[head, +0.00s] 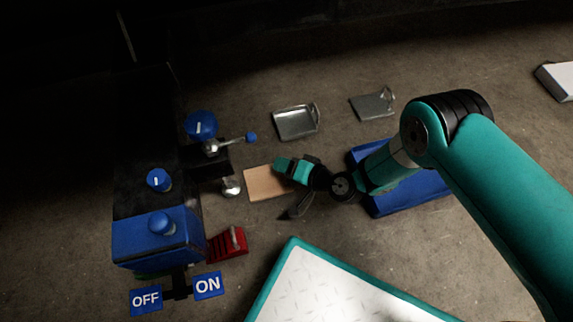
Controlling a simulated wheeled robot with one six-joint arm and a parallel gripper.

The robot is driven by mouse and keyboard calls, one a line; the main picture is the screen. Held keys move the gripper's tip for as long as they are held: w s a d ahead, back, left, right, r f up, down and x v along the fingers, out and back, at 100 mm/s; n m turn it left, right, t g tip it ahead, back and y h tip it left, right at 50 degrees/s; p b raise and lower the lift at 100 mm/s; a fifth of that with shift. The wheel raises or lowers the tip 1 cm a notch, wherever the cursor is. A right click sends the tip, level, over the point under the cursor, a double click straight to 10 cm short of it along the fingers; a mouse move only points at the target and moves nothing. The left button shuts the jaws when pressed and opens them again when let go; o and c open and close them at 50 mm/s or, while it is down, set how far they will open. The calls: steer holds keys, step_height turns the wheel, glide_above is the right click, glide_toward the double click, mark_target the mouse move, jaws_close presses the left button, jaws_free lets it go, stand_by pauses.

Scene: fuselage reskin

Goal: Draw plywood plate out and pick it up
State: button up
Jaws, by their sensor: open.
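The plywood plate (262,184) is a flat tan rectangle in the middle of the head view. Its left edge lies close to a round metal knob beside the blue-and-black machine. My gripper (287,189) is over the plate's right part, with a teal finger at the top and a dark finger at the lower right. The gripper hides the plate's right end. The jaws are apart. I cannot tell whether a finger touches the plate.
A machine with blue knobs (158,238) and OFF and ON signs (208,286) stands left. A red block (228,244) sits beside it. Two metal trays (296,122) (372,104) lie behind. A blue mat (418,190) lies under my arm. My white-topped base is in front.

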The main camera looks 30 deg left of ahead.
steer(key=shift+d+r+p, duration=0.3)
steer(key=shift+d+p, duration=0.15)
steer(key=shift+p, duration=0.05)
steer(key=p+v, duration=1)
steer(key=v, duration=0.6)
steer(key=shift+d, duration=0.15)
